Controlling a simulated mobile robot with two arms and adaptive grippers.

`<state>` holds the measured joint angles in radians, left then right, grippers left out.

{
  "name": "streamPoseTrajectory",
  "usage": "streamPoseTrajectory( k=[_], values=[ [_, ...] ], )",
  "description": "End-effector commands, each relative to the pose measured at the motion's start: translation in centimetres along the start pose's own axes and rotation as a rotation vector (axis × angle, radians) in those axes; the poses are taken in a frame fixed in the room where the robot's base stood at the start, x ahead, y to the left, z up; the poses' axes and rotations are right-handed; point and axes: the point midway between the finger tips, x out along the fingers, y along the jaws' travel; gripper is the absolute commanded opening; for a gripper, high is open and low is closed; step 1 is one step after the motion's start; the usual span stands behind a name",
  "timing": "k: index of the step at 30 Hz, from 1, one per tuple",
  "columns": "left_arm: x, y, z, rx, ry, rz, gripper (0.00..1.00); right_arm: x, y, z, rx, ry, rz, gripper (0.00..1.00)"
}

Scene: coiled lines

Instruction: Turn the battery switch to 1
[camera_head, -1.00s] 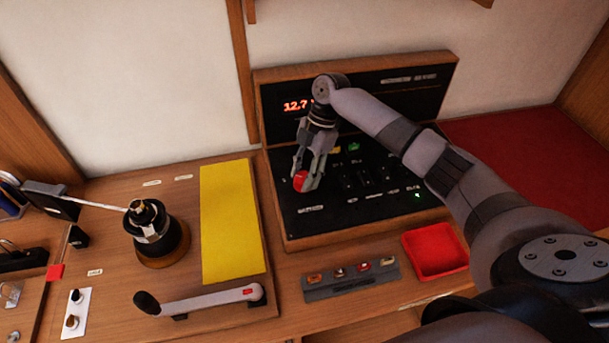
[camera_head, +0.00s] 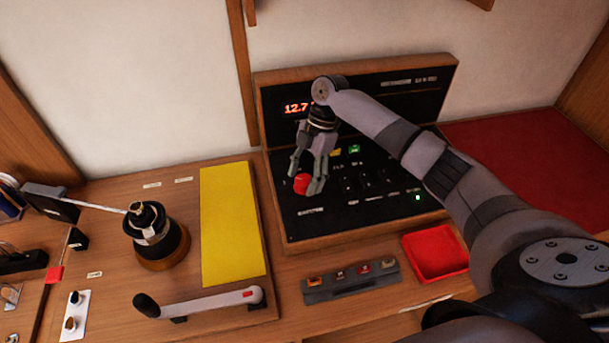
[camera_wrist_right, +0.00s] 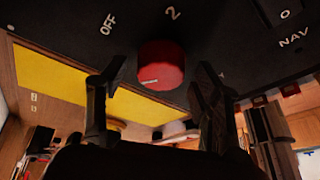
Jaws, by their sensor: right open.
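The battery switch is a round red knob (camera_head: 301,183) at the left of the black panel (camera_head: 340,215). In the right wrist view the knob (camera_wrist_right: 161,66) has a white mark on its left side. My right gripper (camera_head: 307,184) is open at the knob. In the wrist view its two fingertips (camera_wrist_right: 160,80) lie on either side of the knob, with gaps showing. My left gripper is not in view.
A lit red display (camera_head: 296,108) and a green light (camera_head: 417,197) show on the panel. Left are a yellow sheet (camera_head: 228,225), a winch (camera_head: 155,240) and a crank handle (camera_head: 205,301). A red tray (camera_head: 436,252) and a small switch strip (camera_head: 350,280) lie in front.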

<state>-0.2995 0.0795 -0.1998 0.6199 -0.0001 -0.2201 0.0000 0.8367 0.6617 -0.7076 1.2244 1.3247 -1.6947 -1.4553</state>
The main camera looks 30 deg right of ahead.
Motion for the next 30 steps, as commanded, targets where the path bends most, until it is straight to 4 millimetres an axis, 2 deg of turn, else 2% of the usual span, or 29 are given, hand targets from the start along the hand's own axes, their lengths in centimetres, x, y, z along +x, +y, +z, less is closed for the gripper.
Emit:
streamPoseTrajectory(
  k=[8, 11, 21, 25, 30],
  values=[
    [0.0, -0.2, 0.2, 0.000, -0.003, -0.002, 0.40, -0.8, 0.1, 0.0, 0.001, 0.000, 0.002, 0.59],
    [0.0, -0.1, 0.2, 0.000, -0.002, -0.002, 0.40, -2.2, 0.1, 0.0, 0.000, 0.000, 0.004, 0.59],
    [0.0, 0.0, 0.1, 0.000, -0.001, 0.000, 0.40, -9.3, 0.1, 0.0, 0.001, 0.000, 0.003, 0.59],
    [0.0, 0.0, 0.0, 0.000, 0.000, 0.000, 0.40, -11.0, 0.1, 0.0, 0.000, 0.000, 0.002, 0.59],
    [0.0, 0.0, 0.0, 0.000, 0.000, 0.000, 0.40, -11.9, 0.0, 0.0, 0.001, 0.001, 0.000, 0.59]
  ],
)
